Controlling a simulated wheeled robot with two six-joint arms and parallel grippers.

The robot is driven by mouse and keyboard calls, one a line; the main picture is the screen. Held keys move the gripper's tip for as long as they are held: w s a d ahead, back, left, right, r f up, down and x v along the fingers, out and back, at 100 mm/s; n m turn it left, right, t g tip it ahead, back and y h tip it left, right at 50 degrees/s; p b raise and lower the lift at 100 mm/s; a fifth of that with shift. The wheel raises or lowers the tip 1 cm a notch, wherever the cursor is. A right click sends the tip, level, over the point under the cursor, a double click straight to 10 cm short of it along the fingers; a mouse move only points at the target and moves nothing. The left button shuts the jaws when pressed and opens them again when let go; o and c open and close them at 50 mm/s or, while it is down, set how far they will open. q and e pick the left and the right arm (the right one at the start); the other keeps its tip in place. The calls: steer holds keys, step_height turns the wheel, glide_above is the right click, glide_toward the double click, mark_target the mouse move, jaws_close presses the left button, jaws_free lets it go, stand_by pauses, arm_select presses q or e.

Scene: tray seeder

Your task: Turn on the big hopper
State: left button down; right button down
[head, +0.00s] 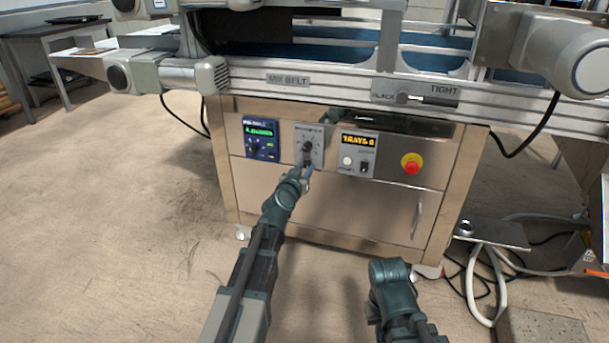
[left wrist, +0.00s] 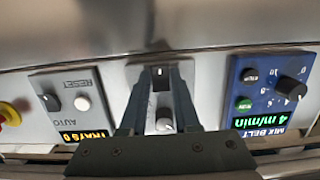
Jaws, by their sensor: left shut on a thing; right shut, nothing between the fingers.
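The middle control panel (head: 316,136) is a pale plate on the front of the metal cabinet, with a round dial (head: 308,147). Its lettering is too small to read. My left gripper (head: 306,170) is at the panel's lower edge. In the left wrist view, which shows the panels upside down, my left gripper (left wrist: 161,82) has its fingers on either side of a small black switch (left wrist: 160,73) and is shut on it. The pale dial (left wrist: 164,122) shows between the fingers. My right arm is low at the right in the head view; its gripper does not show.
Beside the panel are the blue mix belt panel (head: 262,138) and the trays panel (head: 358,153). A red emergency button (head: 411,163) is further right. The conveyor frame (head: 340,88) overhangs the cabinet (head: 340,205). Cables lie on the floor at right.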

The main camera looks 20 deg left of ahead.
stand_by(0.3)
arm_select(q)
steer(key=c, duration=0.6)
jaws_free()
steer(key=shift+c, duration=0.2)
